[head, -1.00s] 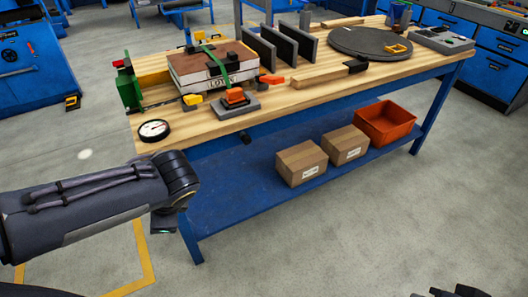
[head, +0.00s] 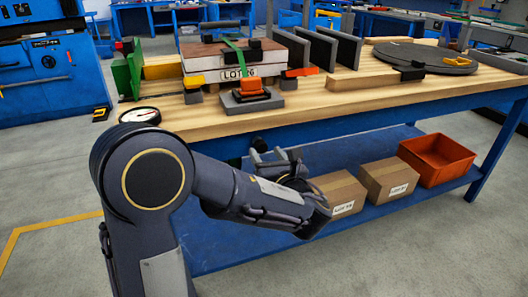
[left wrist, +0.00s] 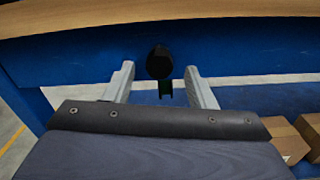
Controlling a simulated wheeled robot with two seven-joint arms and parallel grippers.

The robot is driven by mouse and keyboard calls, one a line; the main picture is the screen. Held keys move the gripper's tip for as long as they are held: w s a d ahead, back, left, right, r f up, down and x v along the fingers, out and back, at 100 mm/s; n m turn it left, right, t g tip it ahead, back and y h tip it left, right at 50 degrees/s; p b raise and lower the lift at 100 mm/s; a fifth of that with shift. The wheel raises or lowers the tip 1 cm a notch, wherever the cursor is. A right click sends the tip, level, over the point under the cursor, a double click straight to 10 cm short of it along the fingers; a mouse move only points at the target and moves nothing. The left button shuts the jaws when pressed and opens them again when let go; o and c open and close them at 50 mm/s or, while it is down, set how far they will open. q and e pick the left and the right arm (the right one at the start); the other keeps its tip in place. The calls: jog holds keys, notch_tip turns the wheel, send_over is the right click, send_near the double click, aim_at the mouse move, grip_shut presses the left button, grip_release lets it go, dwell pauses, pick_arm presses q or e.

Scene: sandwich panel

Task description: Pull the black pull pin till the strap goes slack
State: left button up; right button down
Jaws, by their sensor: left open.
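A black round knob (left wrist: 159,62), which looks like the pull pin, sticks out from the blue apron under the tabletop's front edge. In the head view it shows as a small dark shape (head: 257,143), partly behind my gripper. My left gripper (head: 275,156) is open in front of the apron. In the left wrist view its fingers (left wrist: 159,72) stand on either side of the knob, apart from it; depth is hard to judge. The green strap (head: 234,54) runs over the panel stack (head: 205,66) to an orange buckle (head: 251,88) on a grey base. My right gripper is out of view.
The wooden tabletop (head: 330,98) overhangs just above my left gripper. A gauge (head: 140,115) sits at its front left corner. Cardboard boxes (head: 341,190) and an orange bin (head: 437,159) stand on the lower shelf (head: 225,235), to the right of my gripper.

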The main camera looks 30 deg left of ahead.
aim_at(263, 149)
pick_arm(q)
jog(key=shift+b+x, duration=0.4)
jog(key=shift+x, duration=1.7)
